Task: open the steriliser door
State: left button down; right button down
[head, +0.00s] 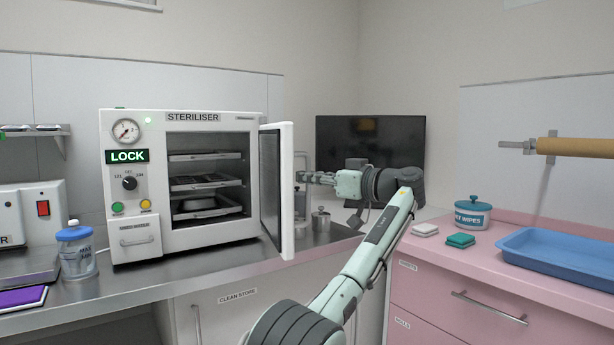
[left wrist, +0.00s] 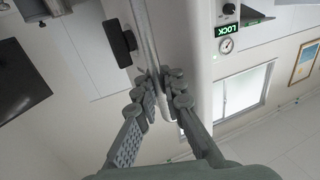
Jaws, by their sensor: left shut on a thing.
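The white steriliser (head: 181,118) stands on the steel counter. Its door (head: 287,185) is swung wide open to the right, with its dark inner face showing. A pale bar handle (head: 303,156) shows just beyond the door's free edge. My left gripper (head: 303,178) reaches in from the right, behind that edge, and is shut on the handle. In the left wrist view the fingers of my left gripper (left wrist: 160,84) close around the long metal handle (left wrist: 144,35). The door hides part of the grip in the head view. My right gripper is not in view.
Racks with trays (head: 205,182) fill the open chamber. A small metal pot (head: 320,221) stands on the counter right of the door. A lidded jar (head: 76,251) stands left of the steriliser. A dark monitor (head: 370,135) is behind my arm. A pink cabinet with a blue tray (head: 560,262) is right.

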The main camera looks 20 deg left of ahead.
pick_arm(q)
jog(key=shift+w+d+f+g, duration=0.2)
jog(key=shift+w+d+g, duration=0.1)
jog(key=shift+d, duration=0.15)
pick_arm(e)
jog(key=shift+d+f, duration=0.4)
pick_arm(q)
jog(key=c, duration=1.9)
grip_release()
jog(key=shift+d+r, duration=0.1)
jog(key=shift+r, duration=0.05)
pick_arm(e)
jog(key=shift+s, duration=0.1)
pick_arm(q)
jog(key=shift+s, duration=0.1)
jog(key=v, duration=1.2)
